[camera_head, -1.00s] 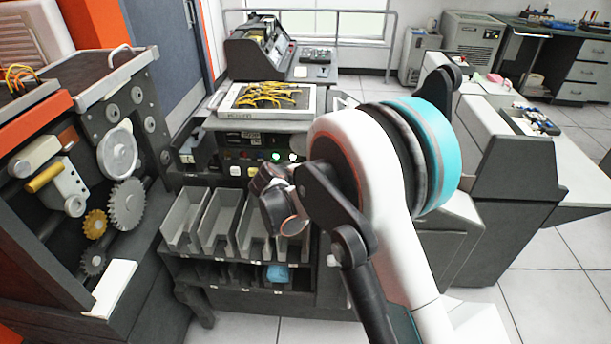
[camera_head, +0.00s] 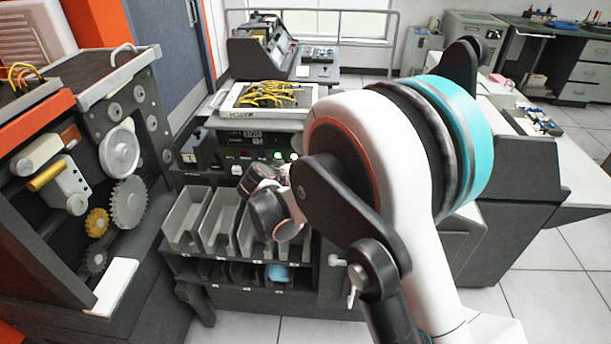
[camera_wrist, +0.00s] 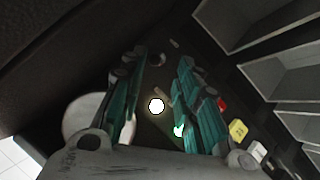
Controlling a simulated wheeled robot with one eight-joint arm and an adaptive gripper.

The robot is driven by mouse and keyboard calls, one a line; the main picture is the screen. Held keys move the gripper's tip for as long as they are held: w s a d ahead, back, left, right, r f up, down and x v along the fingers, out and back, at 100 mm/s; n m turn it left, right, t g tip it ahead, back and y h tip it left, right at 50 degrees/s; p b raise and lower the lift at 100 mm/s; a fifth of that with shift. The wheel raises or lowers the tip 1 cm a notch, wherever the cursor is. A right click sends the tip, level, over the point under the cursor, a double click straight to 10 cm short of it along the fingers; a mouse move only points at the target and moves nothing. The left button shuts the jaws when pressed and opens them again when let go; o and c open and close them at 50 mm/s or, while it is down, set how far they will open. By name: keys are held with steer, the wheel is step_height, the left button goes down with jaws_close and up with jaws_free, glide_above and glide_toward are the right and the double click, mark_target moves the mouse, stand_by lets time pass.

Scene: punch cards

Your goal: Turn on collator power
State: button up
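The collator (camera_head: 275,122) stands ahead with wires on top, a dark control panel (camera_head: 236,152) at its front and card bins (camera_head: 188,218) below. A lit green light (camera_head: 278,155) and a bright white light (camera_head: 294,157) show on the panel. In the wrist view the white light (camera_wrist: 156,106) shows between my fingers, and the green-white light (camera_wrist: 180,131) is by the right finger. My gripper (camera_wrist: 158,68) has its teal fingers apart, with nothing visible held, and points at the dark panel. Contact with the panel cannot be told. In the head view my arm hides the panel's right part.
Red (camera_wrist: 222,103) and yellow (camera_wrist: 238,130) buttons lie right of my fingers. A machine with gears (camera_head: 127,203) stands close on the left. A grey cabinet (camera_head: 510,195) stands on the right. Tiled floor (camera_head: 565,270) is free at lower right.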

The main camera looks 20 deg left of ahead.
steer(key=v, duration=0.6)
steer(key=shift+s, duration=0.3)
steer(key=shift+r, duration=0.1)
